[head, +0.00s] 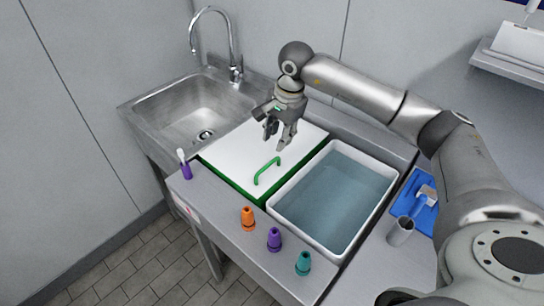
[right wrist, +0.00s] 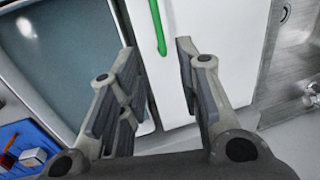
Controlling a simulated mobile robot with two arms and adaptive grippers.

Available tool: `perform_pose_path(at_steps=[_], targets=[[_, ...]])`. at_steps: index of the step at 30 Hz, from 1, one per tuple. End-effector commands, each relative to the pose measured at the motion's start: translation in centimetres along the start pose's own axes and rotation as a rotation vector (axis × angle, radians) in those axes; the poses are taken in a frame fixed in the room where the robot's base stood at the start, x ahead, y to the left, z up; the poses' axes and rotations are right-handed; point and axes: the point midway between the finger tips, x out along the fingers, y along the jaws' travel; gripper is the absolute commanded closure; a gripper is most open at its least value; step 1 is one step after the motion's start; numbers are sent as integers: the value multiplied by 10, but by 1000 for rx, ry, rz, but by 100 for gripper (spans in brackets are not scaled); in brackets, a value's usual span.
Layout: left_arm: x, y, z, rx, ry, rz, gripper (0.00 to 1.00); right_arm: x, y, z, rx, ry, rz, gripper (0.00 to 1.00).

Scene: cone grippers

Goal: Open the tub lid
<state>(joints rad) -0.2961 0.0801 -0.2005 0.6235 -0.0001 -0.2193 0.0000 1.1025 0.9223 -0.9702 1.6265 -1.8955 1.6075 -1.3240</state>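The tub lid (head: 247,157) is white with a green arched handle (head: 266,171) and lies flat over a green-edged tub (head: 236,187) between sink and water basin. My right gripper (head: 279,142) hangs above the lid, behind the handle. Its fingers are apart and hold nothing. In the right wrist view, the green handle (right wrist: 158,28) shows beyond the open fingers (right wrist: 160,70), apart from them. The lid (right wrist: 195,20) fills the space past the fingers. My left gripper is not in view.
A white basin of water (head: 335,195) stands right of the tub, a steel sink (head: 190,108) with a faucet (head: 232,50) to the left. Orange (head: 248,218), purple (head: 274,240) and teal (head: 303,263) cones line the front edge. A blue tray (head: 421,200) and a grey cup (head: 401,231) are at right.

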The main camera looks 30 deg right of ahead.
Motion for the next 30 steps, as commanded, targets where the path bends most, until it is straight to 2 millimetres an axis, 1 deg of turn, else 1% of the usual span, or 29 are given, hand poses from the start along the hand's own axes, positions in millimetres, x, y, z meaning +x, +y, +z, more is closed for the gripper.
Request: perform_pose_path(at_steps=[6, 12, 15, 18, 21, 28, 29, 30], targets=[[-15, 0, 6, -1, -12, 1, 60, 37, 1, 2, 1, -5, 6, 68], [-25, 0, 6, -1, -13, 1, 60, 73, 1, 3, 1, -6, 4, 68], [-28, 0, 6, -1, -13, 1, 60, 86, 0, 3, 2, -6, 2, 68], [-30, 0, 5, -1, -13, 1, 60, 95, 0, 3, 1, -6, 1, 68], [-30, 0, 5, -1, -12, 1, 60, 99, 0, 2, 0, -5, 0, 68], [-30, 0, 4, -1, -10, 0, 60, 100, 0, 2, 0, -5, -1, 68], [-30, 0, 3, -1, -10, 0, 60, 100, 0, 3, 0, -5, -1, 69], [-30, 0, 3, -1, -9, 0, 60, 100, 0, 3, 0, -5, -2, 74]])
